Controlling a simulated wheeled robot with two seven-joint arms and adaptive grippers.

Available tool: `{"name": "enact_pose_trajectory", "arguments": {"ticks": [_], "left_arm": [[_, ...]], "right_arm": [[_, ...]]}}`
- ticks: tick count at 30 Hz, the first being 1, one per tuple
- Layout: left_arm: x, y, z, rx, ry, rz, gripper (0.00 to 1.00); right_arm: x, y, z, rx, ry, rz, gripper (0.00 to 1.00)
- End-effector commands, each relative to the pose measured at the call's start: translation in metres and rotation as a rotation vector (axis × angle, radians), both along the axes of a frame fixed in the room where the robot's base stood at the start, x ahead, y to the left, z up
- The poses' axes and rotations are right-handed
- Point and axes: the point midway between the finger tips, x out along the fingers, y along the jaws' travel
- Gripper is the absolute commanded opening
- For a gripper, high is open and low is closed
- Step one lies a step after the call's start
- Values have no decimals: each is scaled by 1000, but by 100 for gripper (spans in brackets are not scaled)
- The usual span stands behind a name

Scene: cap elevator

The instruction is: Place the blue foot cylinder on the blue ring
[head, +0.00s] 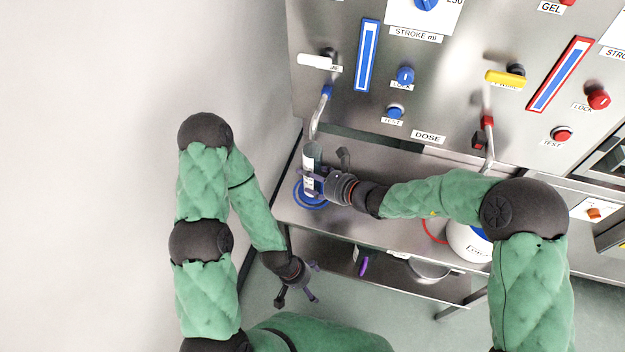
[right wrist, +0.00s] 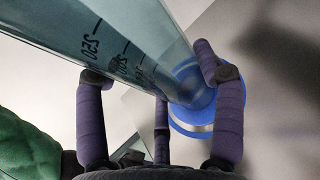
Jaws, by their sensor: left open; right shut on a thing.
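The clear graduated cylinder (head: 311,158) stands about upright at the left end of the steel counter, under the blue-tipped spout. My right gripper (head: 318,183) is shut on its lower part. In the right wrist view the fingers (right wrist: 152,70) lie around the cylinder (right wrist: 110,45), and its blue foot (right wrist: 192,88) shows at the far end. The blue ring (head: 299,200) on the counter is partly covered by the cylinder and gripper; its edge (right wrist: 190,132) shows around the foot. I cannot tell whether the foot touches the counter. My left gripper (head: 297,287) is open and empty, low in front of the counter.
The blue-tipped spout (head: 319,112) hangs just above the cylinder. A red-tipped spout (head: 488,140) is further right. A white container (head: 465,243) stands on the counter at right, behind my right arm. A lower shelf (head: 335,262) holds a metal bowl (head: 428,270).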

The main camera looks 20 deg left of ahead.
Motion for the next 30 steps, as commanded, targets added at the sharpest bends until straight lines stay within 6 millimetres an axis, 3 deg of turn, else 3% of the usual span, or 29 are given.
{"name": "enact_pose_trajectory", "arguments": {"ticks": [11,12,14,28,30], "left_arm": [[0,0,-4,0,0,0,96],[0,0,-3,0,0,0,96],[0,0,-3,0,0,0,96],[0,0,1,0,0,0,96],[0,0,4,0,0,0,96]], "right_arm": [[1,0,-3,1,-3,-1,33],[1,0,-4,0,-2,-1,74],[1,0,-3,0,-2,-1,91],[1,0,1,0,-2,-1,92],[-1,-8,5,0,-2,-4,92]]}}
